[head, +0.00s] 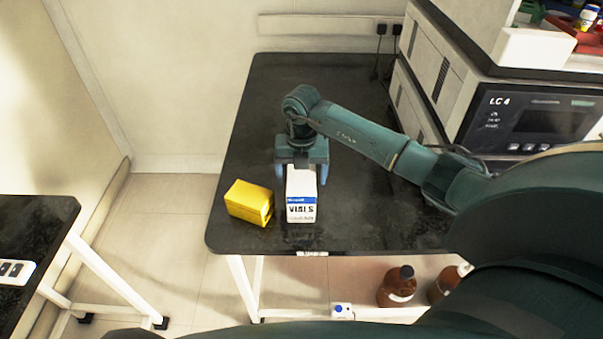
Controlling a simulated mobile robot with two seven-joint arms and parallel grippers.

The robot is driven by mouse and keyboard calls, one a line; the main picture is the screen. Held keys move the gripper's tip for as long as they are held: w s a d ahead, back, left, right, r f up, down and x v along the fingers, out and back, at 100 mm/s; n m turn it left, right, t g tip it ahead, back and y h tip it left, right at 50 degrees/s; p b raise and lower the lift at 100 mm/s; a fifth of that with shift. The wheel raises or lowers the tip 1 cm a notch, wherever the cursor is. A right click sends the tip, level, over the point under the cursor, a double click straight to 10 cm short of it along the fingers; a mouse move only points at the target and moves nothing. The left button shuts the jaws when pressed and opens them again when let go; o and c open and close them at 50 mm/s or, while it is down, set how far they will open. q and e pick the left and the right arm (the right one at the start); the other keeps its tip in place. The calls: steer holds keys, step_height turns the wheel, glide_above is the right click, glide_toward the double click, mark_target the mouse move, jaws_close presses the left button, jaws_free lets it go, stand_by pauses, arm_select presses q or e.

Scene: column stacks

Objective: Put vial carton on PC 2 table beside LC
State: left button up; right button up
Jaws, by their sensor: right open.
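The vial carton (302,210), a white box with a blue band and the word VIALS, stands upright on the black table (345,100) near its front edge. My right gripper (302,177) points down at the carton from above. Its blue fingers are open, one on each side of the carton's upper part; whether they touch it I cannot tell. The LC instrument (540,115), marked LC 4, stands at the right of this table. My left gripper is not in view.
A yellow box (249,203) lies just left of the carton, close to it. Brown bottles (397,287) stand below the table. Another dark table (35,225) is at the far left, across a floor gap. The black tabletop behind the carton is clear.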

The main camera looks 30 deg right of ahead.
step_height(320, 180, up, 12)
steer(key=s+a+f+n+y, duration=0.1)
steer(key=s+a+f+y, duration=0.15)
steer(key=a, duration=0.35)
steer(key=s+a+f+n+g+y, duration=0.1)
steer(key=s+a+n+y, duration=0.1)
steer(key=a+y, duration=0.3)
steer(key=s+a+f+n+y, duration=0.1)
steer(key=s+a+f+y, duration=0.1)
steer(key=a, duration=0.5)
steer(key=s+a+r+m+t+y, duration=0.4)
steer(key=a+r+m+t+y, duration=0.2)
steer(key=a+y, duration=0.35)
steer(key=s+d+f+m+t+h, duration=0.2)
steer(key=d+f+m+t+h, duration=0.95)
steer(key=m, duration=0.95)
steer(key=s+f+m+g+h, duration=0.3)
steer(key=s+f+g, duration=0.2)
steer(key=s+f, duration=0.2)
steer(key=shift+s+f+b, duration=0.2)
steer(key=shift+f+b, duration=0.1)
steer(key=shift+b, duration=0.15)
